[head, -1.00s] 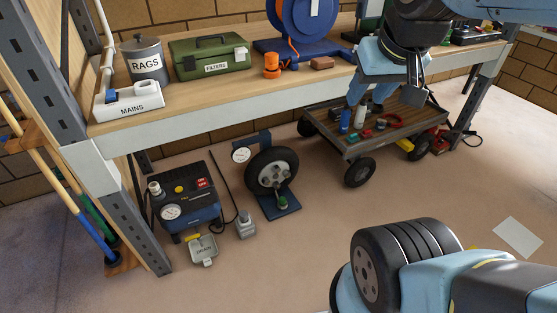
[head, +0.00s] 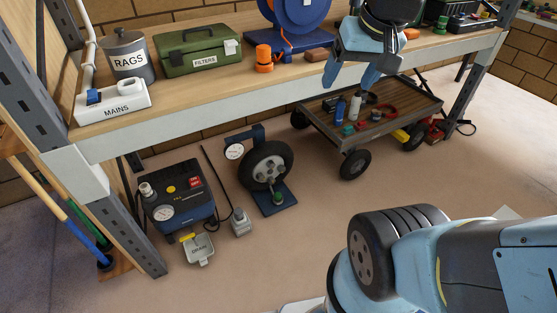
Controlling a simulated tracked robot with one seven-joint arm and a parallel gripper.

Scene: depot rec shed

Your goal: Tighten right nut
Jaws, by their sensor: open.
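No nut can be made out clearly in the head view. A wheel (head: 264,164) stands upright in a blue stand with a round gauge, on the floor below the bench; any nuts on it are too small to tell apart. My gripper (head: 347,82) is open, with its two blue fingers pointing down, and I see nothing between them.
The bench (head: 215,93) holds a RAGS tin (head: 129,57), a green FILTERS box (head: 199,48) and a blue reel.

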